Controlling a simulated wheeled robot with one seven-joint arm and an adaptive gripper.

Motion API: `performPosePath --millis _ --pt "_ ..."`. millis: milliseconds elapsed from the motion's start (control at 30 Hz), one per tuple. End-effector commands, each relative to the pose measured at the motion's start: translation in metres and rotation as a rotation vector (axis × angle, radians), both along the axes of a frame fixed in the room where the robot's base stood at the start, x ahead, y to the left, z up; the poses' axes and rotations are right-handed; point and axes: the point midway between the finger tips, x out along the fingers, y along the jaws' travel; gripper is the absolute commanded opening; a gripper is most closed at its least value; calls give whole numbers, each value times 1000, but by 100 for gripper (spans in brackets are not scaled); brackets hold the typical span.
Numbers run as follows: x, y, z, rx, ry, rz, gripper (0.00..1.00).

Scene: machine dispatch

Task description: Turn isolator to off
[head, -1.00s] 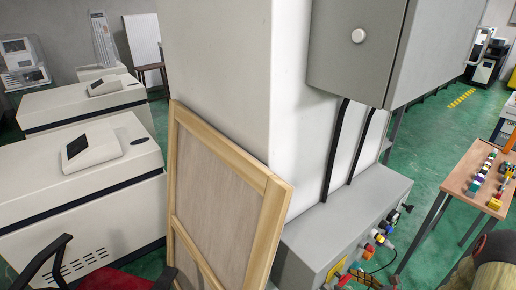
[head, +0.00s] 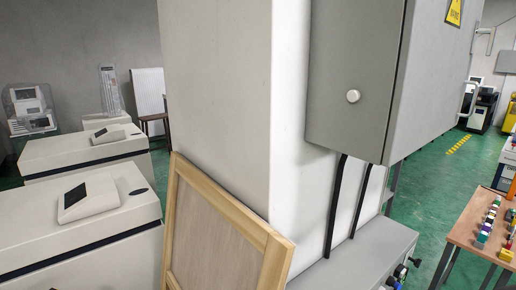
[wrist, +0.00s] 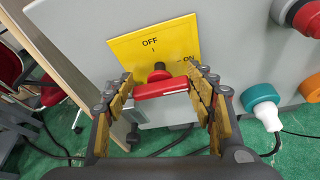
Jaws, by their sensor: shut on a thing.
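The isolator shows in the wrist view as a yellow plate (wrist: 152,42) on a grey panel, marked OFF at the top and ON at the right. Its red handle (wrist: 162,90) stands out on a dark shaft, with its long side lying nearly level across the picture, tilted slightly up to the right. My gripper (wrist: 162,86) has one finger at each end of the red handle and is shut on it. The head view does not show the isolator or my gripper.
In the head view, a grey cabinet (head: 355,75) hangs above the grey control box (head: 350,262). A wooden-framed board (head: 215,230) leans at the left. A table (head: 465,232) stands right.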

Motion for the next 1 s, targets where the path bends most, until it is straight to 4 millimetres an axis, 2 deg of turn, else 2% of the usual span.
performPosePath --millis 200,433,733,1000 --pt "1 -1 0 -2 -1 -2 34" --pt "1 -2 0 -13 -10 -4 34" --pt "1 -1 -1 -187 -146 -5 34" --pt "1 -2 1 -205 -158 -5 34"
